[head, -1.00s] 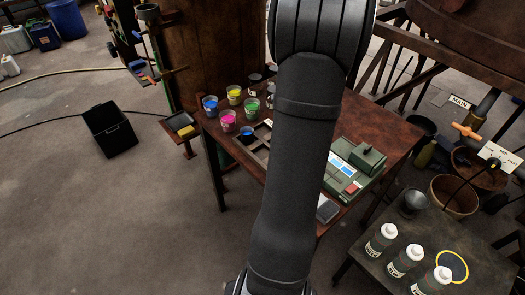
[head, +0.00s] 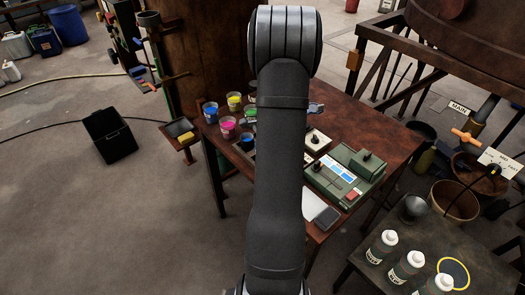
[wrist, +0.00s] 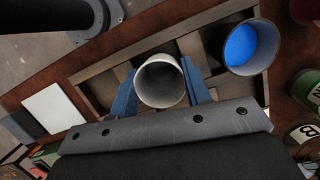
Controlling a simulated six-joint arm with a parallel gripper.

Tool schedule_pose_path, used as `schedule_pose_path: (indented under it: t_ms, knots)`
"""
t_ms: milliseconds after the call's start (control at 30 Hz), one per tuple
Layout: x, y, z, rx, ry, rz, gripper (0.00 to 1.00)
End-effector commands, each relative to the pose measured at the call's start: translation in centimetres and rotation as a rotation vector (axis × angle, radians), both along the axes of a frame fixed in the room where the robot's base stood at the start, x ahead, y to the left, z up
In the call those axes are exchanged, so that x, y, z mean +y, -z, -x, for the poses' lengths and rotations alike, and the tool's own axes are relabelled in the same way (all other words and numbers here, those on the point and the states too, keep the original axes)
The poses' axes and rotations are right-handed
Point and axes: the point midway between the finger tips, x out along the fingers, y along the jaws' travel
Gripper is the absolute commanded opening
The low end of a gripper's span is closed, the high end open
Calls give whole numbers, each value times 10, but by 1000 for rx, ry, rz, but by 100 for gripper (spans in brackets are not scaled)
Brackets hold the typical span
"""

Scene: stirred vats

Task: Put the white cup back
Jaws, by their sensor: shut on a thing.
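My gripper (wrist: 160,88) is shut on the white cup (wrist: 146,98), with one blue finger on each side of it. In the wrist view I look into the cup's open mouth, and it looks empty. The cup is over the wooden divided tray (wrist: 92,75); I cannot tell whether its base touches the tray. A cup with blue in it (wrist: 250,50) stands in a compartment to the right, and it also shows in the head view (head: 247,141). In the head view my arm hides the gripper, the white cup and most of the tray.
Cups of blue (head: 211,112), yellow (head: 234,101) and pink (head: 228,125) stand at the table's left edge. A green instrument (head: 340,178), a small knobbed box (head: 316,143) and a white card (head: 314,204) lie right of my arm. White-capped bottles (head: 405,267) stand on the side table.

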Motion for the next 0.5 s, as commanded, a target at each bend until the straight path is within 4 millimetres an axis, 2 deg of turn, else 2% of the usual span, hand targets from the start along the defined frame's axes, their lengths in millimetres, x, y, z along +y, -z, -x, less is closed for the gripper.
schedule_pose_path:
  t_ms: [300,333,433,500]
  knots:
    - [0,3,0,0,0,0,21]
    - [0,3,0,0,0,0,46]
    - [0,2,0,-1,0,-1,65]
    - [0,2,0,-1,0,-1,66]
